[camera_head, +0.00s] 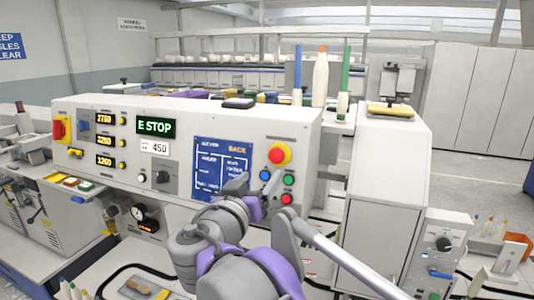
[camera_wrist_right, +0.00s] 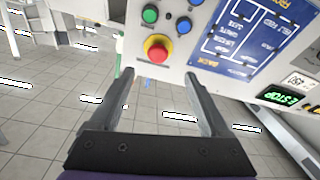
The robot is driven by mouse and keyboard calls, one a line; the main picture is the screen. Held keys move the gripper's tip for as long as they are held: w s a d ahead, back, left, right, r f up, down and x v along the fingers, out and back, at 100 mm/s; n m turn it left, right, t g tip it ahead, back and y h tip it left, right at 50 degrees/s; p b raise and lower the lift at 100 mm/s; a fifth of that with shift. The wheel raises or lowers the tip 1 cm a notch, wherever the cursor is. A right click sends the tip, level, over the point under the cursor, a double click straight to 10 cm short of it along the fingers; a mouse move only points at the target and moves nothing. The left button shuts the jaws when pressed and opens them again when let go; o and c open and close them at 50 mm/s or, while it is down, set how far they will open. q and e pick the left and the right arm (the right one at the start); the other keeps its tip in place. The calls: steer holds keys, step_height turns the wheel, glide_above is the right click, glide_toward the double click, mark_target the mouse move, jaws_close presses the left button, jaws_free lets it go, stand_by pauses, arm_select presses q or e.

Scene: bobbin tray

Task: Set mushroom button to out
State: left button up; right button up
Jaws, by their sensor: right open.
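The mushroom button is a red cap on a yellow ring, high on the right part of the white control panel's face in the head view (camera_head: 279,154). It also shows in the right wrist view (camera_wrist_right: 157,48), just beyond the fingertips and between their lines. My right gripper (camera_head: 256,184) is open and empty, in front of the panel just below and left of the button. In the right wrist view its two fingers (camera_wrist_right: 160,76) are wide apart and appear clear of the button. A display (camera_head: 156,126) on the panel reads E STOP in green. My left gripper is not in view.
Green, blue and red push buttons (camera_head: 288,180) sit close below the mushroom button. A blue screen (camera_head: 221,168) is to its left. A red-and-yellow rotary switch (camera_head: 61,129) is at the panel's far left. Bobbins (camera_head: 320,80) stand behind the panel's right top edge.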

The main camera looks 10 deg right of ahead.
mark_target(275, 157)
steer(key=x, duration=1)
steer(key=shift+d+r, duration=0.2)
steer(key=shift+r, duration=0.1)
jaws_close()
stand_by(1.0)
